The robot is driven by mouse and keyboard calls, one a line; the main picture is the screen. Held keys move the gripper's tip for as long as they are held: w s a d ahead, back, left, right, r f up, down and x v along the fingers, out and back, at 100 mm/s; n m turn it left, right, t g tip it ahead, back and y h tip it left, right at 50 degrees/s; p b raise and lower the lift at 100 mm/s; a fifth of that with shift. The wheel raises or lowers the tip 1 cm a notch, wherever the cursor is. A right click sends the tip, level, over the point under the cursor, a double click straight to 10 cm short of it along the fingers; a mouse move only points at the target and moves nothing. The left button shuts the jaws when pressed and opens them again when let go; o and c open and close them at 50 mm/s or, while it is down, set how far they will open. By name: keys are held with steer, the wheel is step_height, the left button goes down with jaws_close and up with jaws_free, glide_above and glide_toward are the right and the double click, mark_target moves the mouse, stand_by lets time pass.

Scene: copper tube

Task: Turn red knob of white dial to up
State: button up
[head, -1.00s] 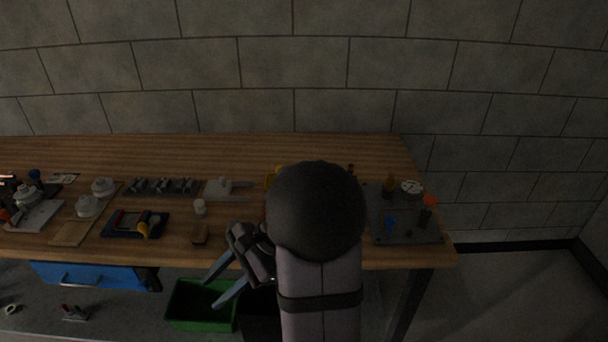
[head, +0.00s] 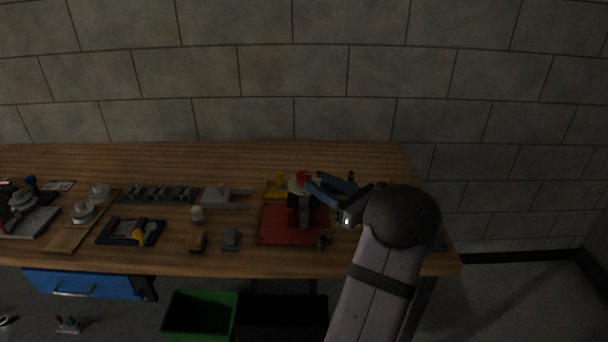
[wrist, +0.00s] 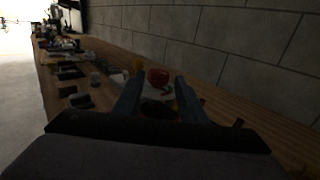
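The red knob (head: 303,176) sits on top of the white dial (head: 294,187), which is on a dark stand over a red base plate (head: 275,225). My gripper (head: 316,181) is open, its two blue-grey fingers pointing left, close to the right side of the knob. In the wrist view the red knob (wrist: 157,77) appears between the fingertips, a little beyond them, with a strip of pale dial (wrist: 158,94) below it. No contact with the knob can be made out. The knob's pointing direction is too small and dark to tell.
A yellow object (head: 277,188) stands just left of the dial. A small dark piece (head: 324,238) is at the red plate's front right corner. Grey blocks (head: 231,238) and a tool tray (head: 132,232) lie further left. The back strip of the table is clear.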

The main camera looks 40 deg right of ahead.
mark_target(309, 177)
steer(key=shift+w+p, duration=1)
steer(key=shift+w, duration=2.4)
steer(key=c, duration=0.8)
